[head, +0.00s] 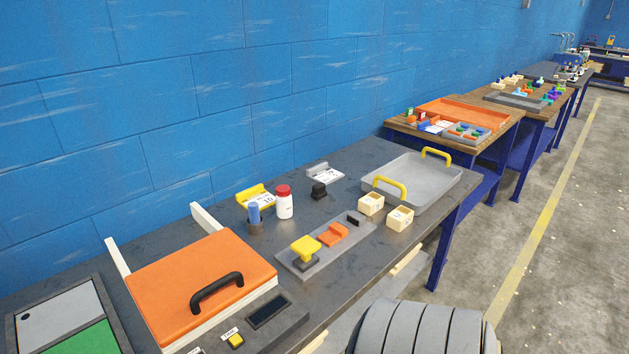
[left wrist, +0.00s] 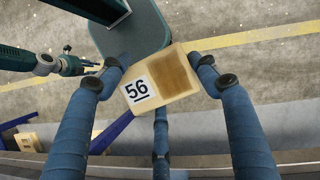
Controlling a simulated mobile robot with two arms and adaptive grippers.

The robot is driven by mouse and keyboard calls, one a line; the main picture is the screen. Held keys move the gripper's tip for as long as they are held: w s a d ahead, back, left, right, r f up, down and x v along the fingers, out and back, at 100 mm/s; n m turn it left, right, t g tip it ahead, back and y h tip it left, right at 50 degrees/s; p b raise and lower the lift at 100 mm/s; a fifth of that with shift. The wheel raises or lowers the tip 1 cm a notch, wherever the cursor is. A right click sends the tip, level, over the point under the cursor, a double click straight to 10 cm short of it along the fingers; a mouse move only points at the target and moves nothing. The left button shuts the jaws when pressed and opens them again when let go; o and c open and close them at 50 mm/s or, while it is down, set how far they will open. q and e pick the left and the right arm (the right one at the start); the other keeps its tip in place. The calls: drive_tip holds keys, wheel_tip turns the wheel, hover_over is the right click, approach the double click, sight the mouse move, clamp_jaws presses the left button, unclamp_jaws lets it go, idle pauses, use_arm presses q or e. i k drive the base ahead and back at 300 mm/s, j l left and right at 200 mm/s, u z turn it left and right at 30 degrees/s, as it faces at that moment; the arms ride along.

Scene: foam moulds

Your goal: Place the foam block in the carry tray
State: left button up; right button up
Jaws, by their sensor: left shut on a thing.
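The foam block (left wrist: 172,78) is cream with a brown patch on its face and a label reading 56. In the left wrist view my left gripper (left wrist: 158,82) is shut on it, with blue fingers on both sides and one below; it is held over the floor. The carry tray (head: 425,178) is grey with two yellow handles and stands at the far right end of the dark table; its inside looks empty. Neither gripper shows in the head view. What looks like my right gripper (left wrist: 84,66) is small at the upper left of the wrist view.
Two small cream blocks (head: 371,203) (head: 400,217) stand just in front of the tray. A grey board (head: 318,253) with yellow and orange pieces, a white bottle (head: 284,204) and an orange lid (head: 200,275) with a black handle lie farther left. A blue wall runs behind.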

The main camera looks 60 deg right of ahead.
sight(415, 189)
drive_tip(key=k+z, duration=0.1)
drive_tip(key=z, duration=0.25)
drive_tip(key=k+z, duration=0.15)
drive_tip(key=z, duration=0.2)
drive_tip(key=k+l+z, duration=0.1)
drive_tip(key=z, duration=0.25)
drive_tip(key=i+l+z, duration=0.2)
drive_tip(key=l, duration=0.25)
drive_tip(key=l+z, duration=0.15)
drive_tip(key=l, duration=0.25)
drive_tip(key=i+l+z, duration=0.2)
drive_tip(key=l, duration=0.2)
drive_tip(key=i+l+z, duration=0.2)
drive_tip(key=l, duration=0.2)
drive_tip(key=k, duration=0.05)
